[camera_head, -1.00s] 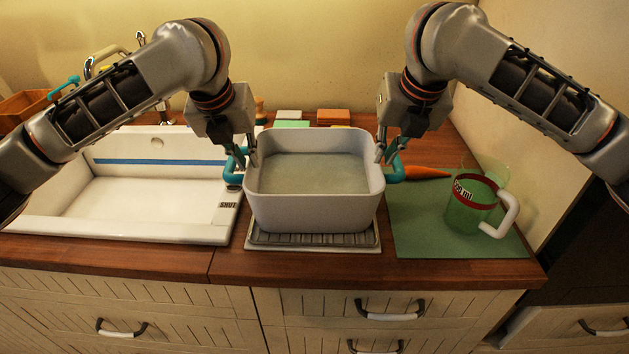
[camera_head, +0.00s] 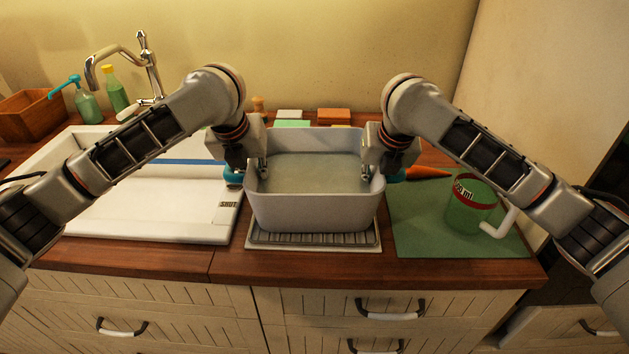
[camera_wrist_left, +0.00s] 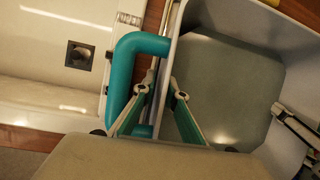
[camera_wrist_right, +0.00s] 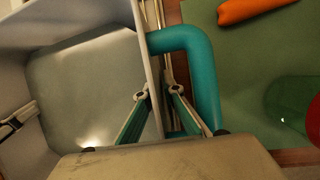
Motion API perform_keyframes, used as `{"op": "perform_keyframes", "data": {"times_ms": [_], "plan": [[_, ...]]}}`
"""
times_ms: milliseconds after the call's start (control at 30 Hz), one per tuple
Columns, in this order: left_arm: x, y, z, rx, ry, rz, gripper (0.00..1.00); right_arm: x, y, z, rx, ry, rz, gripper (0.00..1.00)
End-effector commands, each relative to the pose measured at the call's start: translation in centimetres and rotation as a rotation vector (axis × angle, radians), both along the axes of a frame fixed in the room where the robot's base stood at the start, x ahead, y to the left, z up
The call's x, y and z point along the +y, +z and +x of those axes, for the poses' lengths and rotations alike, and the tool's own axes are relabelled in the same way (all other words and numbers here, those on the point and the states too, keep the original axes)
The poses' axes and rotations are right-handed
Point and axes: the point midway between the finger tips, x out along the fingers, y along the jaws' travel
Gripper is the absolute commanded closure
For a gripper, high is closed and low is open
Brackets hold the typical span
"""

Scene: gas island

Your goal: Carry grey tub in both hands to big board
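The grey tub (camera_head: 315,212) stands level on a ridged dark rack (camera_head: 315,239) over a pale base, with pale liquid inside and a teal handle on each side. My left gripper (camera_head: 255,172) is at the tub's left wall. In the left wrist view its open fingers straddle that wall, one inside the tub and one between wall and teal handle (camera_wrist_left: 122,75). My right gripper (camera_head: 371,174) straddles the right wall the same way, open, beside the other handle (camera_wrist_right: 205,80). A green board (camera_head: 430,240) lies right of the tub; I take it as the big board.
A green measuring jug (camera_head: 468,210) stands on the green board's right side, with a carrot (camera_head: 426,172) at its back edge. A white sink (camera_head: 150,205) is left of the tub. Small coloured blocks (camera_head: 333,115) lie behind. The board's front left is clear.

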Motion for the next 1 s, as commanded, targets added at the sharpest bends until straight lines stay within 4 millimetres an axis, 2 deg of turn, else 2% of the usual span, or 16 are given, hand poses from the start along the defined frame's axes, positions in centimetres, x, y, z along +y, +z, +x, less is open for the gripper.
{"op": "perform_keyframes", "data": {"times_ms": [233, 300, 633, 1000], "plan": [[0.0, 0.0, 0.0, 0.0, 0.0, 0.0, 0.88, 0.0, 0.0, 0.0, 0.0, 0.0, 0.0, 0.92], [0.0, 0.0, 0.0, 0.0, 0.0, 0.0, 1.0, 0.0, 0.0, 0.0, 0.0, 0.0, 0.0, 1.0], [0.0, 0.0, 0.0, 0.0, 0.0, 0.0, 1.0, 0.0, 0.0, 0.0, 0.0, -0.001, -0.001, 1.0], [0.0, 1.2, 0.2, -0.01, 0.001, -0.003, 1.0, 0.0, 1.2, 0.2, -0.011, -0.001, 0.002, 1.0]]}}
